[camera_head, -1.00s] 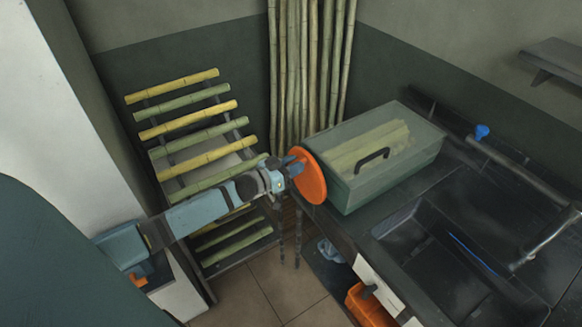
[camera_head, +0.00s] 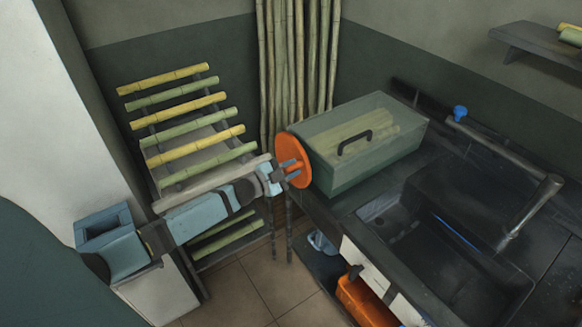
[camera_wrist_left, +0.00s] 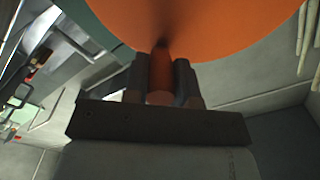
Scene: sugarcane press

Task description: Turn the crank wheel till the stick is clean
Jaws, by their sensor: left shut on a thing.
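The crank wheel (camera_head: 293,152) is an orange disc on the left end of the press, a box with a see-through green cover (camera_head: 345,185). Yellow-green cane (camera_head: 370,143) shows dimly inside; I cannot tell its state. My left gripper (camera_head: 287,172) is at the lower part of the wheel's outer face. In the left wrist view, its two dark fingers (camera_wrist_left: 161,80) are shut around the orange crank handle (camera_wrist_left: 160,75), with the wheel (camera_wrist_left: 200,25) just beyond. My right gripper is not in view.
A rack of cane sticks (camera_head: 185,126) stands left of the press, close to my left arm. Tall canes (camera_head: 298,70) lean in the corner behind. A dark sink (camera_head: 450,255) with a tap (camera_head: 530,212) lies to the right. An orange bin (camera_head: 365,300) sits below the counter.

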